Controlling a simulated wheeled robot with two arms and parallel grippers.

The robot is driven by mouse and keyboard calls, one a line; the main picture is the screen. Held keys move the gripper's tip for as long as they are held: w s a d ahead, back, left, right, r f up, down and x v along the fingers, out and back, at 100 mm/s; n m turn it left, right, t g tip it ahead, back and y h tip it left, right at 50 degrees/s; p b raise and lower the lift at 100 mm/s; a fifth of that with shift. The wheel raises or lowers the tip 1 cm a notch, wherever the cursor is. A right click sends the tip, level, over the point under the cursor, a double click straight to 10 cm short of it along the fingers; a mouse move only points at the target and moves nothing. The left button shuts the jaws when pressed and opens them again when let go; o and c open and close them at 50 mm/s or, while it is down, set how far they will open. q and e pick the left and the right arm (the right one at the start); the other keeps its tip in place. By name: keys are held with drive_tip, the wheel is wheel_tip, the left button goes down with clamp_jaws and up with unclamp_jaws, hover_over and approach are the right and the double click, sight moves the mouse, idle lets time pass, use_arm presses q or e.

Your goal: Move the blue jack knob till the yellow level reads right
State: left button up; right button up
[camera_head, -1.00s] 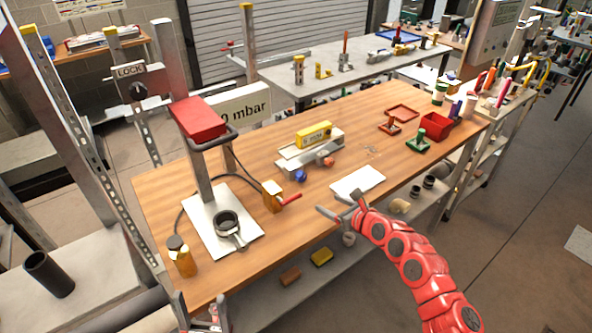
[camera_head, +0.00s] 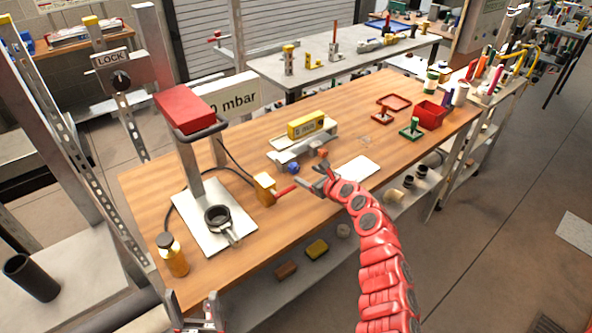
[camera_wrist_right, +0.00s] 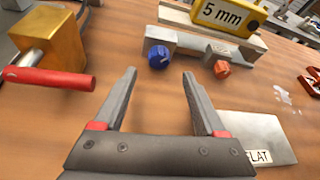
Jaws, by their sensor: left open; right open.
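The blue jack knob (camera_head: 293,168) is at the front of a grey levelling stand (camera_head: 285,154) on the wooden bench, left of an orange-red knob (camera_head: 321,154). In the right wrist view the blue knob (camera_wrist_right: 158,57) lies just beyond and between my fingertips, apart from them. My right gripper (camera_head: 312,182) is open and empty, close in front of the blue knob. My left gripper (camera_head: 193,300) is open at the bench's front left edge.
A brass block with a red lever (camera_head: 265,189) stands left of my right gripper. A white plate marked "FLAT" (camera_wrist_right: 252,135) lies to the right.

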sight(296, 169)
drive_tip(key=b+x, duration=0.1)
drive_tip(key=x, duration=0.5)
drive_tip(key=shift+f, duration=0.1)
drive_tip(key=shift+b+x, duration=0.7)
drive_tip(key=shift+x, duration=0.2)
drive_tip(key=shift+w+a, duration=0.1)
drive_tip(key=shift+a, duration=0.15)
clamp_jaws()
